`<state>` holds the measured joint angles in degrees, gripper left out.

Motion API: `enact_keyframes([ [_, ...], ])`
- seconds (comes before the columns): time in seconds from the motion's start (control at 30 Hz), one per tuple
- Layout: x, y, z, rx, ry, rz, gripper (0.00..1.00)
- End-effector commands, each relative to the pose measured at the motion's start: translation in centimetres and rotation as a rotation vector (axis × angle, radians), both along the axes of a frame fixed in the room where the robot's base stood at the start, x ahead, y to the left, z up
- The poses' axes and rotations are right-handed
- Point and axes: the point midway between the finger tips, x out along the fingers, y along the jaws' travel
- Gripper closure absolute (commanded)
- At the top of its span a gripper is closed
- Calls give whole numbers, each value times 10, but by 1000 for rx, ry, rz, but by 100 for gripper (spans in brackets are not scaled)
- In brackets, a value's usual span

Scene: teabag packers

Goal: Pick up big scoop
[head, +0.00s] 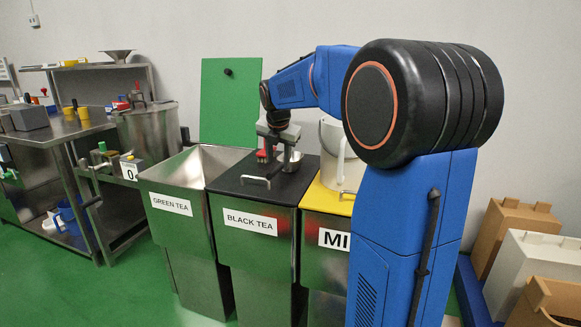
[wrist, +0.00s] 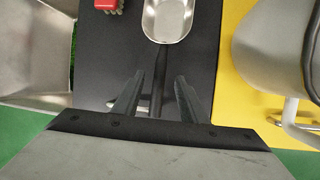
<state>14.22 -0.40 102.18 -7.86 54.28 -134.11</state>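A metal scoop (wrist: 168,18) with a dark handle (wrist: 159,78) lies on the black lid of the black tea bin. Its shiny bowl also shows in the head view (head: 290,162), beside my gripper. I take it for the big scoop; no other scoop is clear on this lid. My gripper (wrist: 159,95) is open, with one finger on each side of the handle and gaps visible on both sides. In the head view my gripper (head: 275,144) is low over the black lid.
A red object (wrist: 108,4) sits on the black lid (wrist: 98,45), left of the scoop. A pale metal container (wrist: 272,50) stands on the yellow lid (wrist: 232,12) at right. The open green tea bin (head: 185,168) is at left. A lid handle (head: 255,181) rises at the front.

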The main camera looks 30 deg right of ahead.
Motion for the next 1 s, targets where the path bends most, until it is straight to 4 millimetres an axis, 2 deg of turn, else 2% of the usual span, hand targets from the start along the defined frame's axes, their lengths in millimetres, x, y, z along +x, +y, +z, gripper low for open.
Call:
enact_keyframes([
  [0.23,5,-3,-12,0,1,0,61],
  [0.53,18,-10,-46,0,1,0,61],
  [1.0,20,-10,-50,0,-1,0,61],
])
